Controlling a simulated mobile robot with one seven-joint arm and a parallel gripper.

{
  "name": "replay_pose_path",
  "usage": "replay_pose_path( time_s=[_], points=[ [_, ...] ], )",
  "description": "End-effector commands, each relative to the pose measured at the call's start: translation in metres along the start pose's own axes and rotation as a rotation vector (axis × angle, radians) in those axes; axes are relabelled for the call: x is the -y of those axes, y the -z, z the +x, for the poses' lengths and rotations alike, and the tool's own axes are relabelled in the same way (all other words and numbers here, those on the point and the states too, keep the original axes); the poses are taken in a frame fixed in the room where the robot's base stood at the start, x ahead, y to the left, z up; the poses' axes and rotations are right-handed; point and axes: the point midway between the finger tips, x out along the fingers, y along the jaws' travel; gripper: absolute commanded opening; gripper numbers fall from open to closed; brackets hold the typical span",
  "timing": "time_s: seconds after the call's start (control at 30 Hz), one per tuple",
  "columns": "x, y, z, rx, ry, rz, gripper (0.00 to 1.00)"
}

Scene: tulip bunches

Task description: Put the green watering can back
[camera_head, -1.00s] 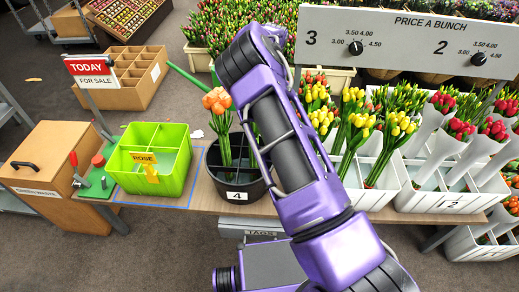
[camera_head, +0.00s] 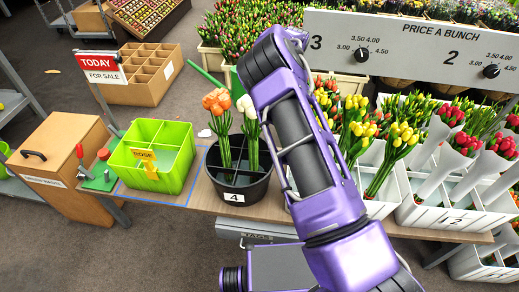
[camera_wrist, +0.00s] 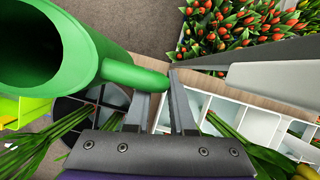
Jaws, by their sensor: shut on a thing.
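The green watering can fills the upper left of the wrist view (camera_wrist: 75,55), its round opening towards the camera. My gripper (camera_wrist: 165,95) is shut on the can's green handle, which runs in between the fingers. In the head view only the can's thin green spout (camera_head: 207,78) and a sliver of its body show left of my arm. My arm hides the rest of the can and the gripper there. The can is held up beyond the table, in front of the back tulip beds.
On the table (camera_head: 285,222) stand a lime-green divided crate (camera_head: 177,180) tagged ROSE and a black bucket (camera_head: 232,197) marked 4 with an orange and a white tulip. White tulip crates (camera_head: 440,213) stand right, below a price board (camera_head: 430,45). An orange-brown waste cabinet (camera_head: 65,165) stands left.

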Motion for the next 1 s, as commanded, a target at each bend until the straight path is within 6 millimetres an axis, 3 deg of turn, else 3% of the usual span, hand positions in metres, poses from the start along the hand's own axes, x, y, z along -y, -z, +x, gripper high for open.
replay_pose_path(
  time_s=[0.7,0.83,1.0],
  points=[
    [0.001,0.073,0.173,-0.004,0.0,0.001,0.0],
    [0.0,0.083,0.199,-0.002,-0.001,0.0,0.0],
    [0.001,0.089,0.215,0.0,0.0,0.001,0.0]
  ],
)
